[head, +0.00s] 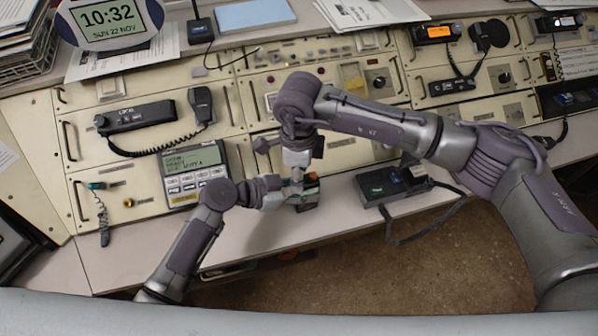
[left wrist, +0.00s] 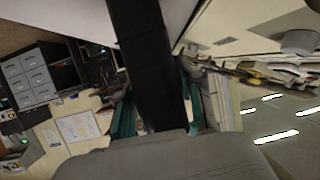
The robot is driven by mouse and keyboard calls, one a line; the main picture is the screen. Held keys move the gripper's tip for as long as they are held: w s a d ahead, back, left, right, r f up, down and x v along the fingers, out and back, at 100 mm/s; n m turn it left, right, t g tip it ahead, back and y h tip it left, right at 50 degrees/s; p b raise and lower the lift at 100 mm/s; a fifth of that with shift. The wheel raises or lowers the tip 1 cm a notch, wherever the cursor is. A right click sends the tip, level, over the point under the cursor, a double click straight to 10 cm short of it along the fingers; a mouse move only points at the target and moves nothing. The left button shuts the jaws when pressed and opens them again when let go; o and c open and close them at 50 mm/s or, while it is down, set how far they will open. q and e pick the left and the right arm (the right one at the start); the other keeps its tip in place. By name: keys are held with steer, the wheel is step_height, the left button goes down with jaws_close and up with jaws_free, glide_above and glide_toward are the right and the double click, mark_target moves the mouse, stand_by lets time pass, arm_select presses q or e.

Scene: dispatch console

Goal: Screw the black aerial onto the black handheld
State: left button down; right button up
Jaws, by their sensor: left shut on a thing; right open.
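My left gripper (head: 290,190) is shut on a dark, blocky thing (head: 307,197) near the console's front edge. It looks like the black handheld, with small green and red spots near its top. In the left wrist view this black body (left wrist: 153,70) stands between the two teal fingertips and runs up out of the picture. My right gripper (head: 297,172) points down just above the left gripper and the held thing, very close to it. It is open; its fingertips are small and partly hidden. I cannot make out the black aerial in either view.
A grey keypad unit (head: 192,172) stands to the left. A corded handset (head: 200,104) sits farther back. The floor (head: 400,270) shows beyond the front edge.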

step_height(320, 180, up, 12)
stand_by(0.6)
arm_select(q)
steer(key=c, duration=0.7)
jaws_free()
steer(key=shift+o, duration=0.2)
steer(key=v, duration=1.2)
